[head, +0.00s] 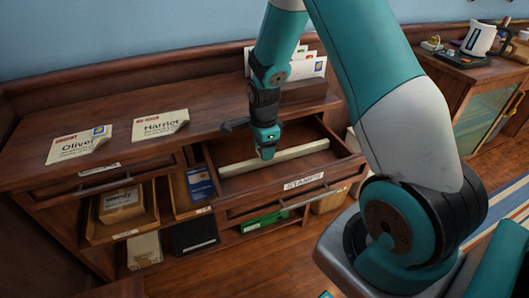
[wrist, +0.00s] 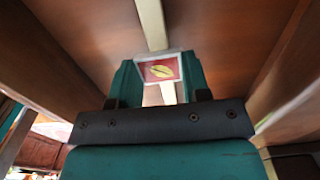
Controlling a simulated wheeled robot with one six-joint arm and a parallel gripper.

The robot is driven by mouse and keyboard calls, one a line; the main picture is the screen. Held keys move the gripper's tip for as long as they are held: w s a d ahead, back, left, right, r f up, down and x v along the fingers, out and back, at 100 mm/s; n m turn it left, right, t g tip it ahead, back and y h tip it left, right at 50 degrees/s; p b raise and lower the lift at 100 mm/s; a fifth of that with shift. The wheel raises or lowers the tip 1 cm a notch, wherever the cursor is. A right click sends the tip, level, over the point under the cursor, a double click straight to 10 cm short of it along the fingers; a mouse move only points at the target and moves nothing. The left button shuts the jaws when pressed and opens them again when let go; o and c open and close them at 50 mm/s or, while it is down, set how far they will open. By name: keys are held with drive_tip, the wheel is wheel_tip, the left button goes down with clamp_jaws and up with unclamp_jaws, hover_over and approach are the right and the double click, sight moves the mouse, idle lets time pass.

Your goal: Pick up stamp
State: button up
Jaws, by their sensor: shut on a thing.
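In the wrist view a small stamp (wrist: 161,70), red with a yellow leaf-like mark and a white border, sits between the two teal fingers of my gripper (wrist: 160,80). The gripper is shut on it. In the head view my gripper (head: 266,152) points down into the open drawer labelled STAMPS (head: 303,181). The stamp cannot be made out in the head view. Whether it touches the drawer floor cannot be told.
A pale divider strip (head: 300,152) crosses the drawer. Envelopes marked Oliver (head: 80,146) and Harriot (head: 160,124) lie on the wooden top to the left. A letter holder (head: 303,91) stands behind the drawer. Cubbies with boxes (head: 121,205) are below.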

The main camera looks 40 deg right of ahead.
wheel_tip(320, 180, up, 19)
drive_tip(key=p, duration=0.1)
drive_tip(key=shift+f, duration=0.2)
idle(0.3)
